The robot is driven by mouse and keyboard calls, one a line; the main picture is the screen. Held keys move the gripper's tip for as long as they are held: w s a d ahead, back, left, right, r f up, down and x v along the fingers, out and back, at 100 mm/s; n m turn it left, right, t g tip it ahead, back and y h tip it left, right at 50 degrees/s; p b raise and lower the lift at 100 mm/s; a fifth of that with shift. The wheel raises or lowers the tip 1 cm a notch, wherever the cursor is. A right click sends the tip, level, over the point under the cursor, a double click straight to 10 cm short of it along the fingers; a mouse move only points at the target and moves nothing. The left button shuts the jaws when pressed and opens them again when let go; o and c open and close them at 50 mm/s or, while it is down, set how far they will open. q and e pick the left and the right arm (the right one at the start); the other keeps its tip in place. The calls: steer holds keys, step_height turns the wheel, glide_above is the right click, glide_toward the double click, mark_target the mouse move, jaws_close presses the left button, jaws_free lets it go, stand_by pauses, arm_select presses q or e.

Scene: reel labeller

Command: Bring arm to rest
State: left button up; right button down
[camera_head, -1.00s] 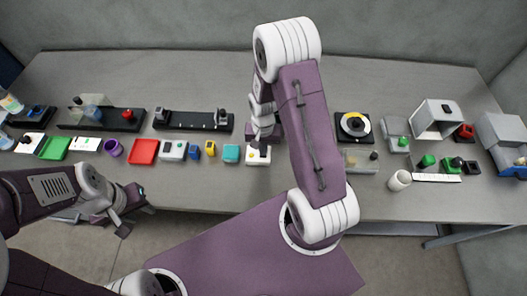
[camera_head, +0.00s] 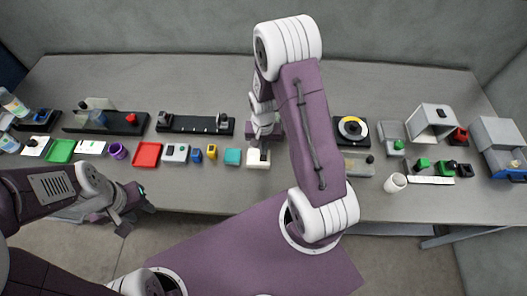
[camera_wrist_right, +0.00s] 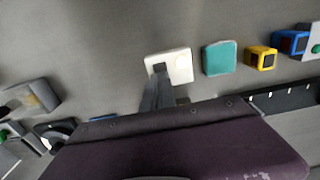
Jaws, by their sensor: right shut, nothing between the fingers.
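My right arm reaches over the table in the head view. Its gripper (camera_head: 262,154) is shut and empty, at the white block with a round button (camera_head: 253,162). In the right wrist view the dark fingertips (camera_wrist_right: 159,72) overlap the left part of this white block (camera_wrist_right: 182,66); I cannot tell whether they touch it. My left gripper (camera_head: 130,214) hangs low at the left, in front of the table's front edge. It is small and dark there, so I cannot tell whether its fingers are apart. No item shows in it.
A teal block (camera_head: 232,157), a yellow block (camera_head: 212,152) and a red tray (camera_head: 147,155) stand left of the right gripper. A black reel stand (camera_head: 342,137), a white cup (camera_head: 395,183) and a white housing (camera_head: 432,120) stand to the right. The table's back strip is clear.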

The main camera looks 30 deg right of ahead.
step_height(320, 180, up, 3)
steer(key=shift+f+p, duration=0.15)
steer(key=shift+p, duration=0.75)
steer(key=w+a+r+n+t+b, duration=0.1)
steer(key=a+r+n+t+b, duration=0.1)
steer(key=a+r+b, duration=0.35)
steer(key=s+n+b, duration=0.1)
steer(key=s+n, duration=0.3)
steer(key=s, duration=0.5)
steer(key=shift+s+d+f+g+b, duration=0.15)
steer(key=shift+d+f+g+b, duration=0.15)
steer(key=shift+f+g+b, duration=0.1)
steer(key=shift+s, duration=0.1)
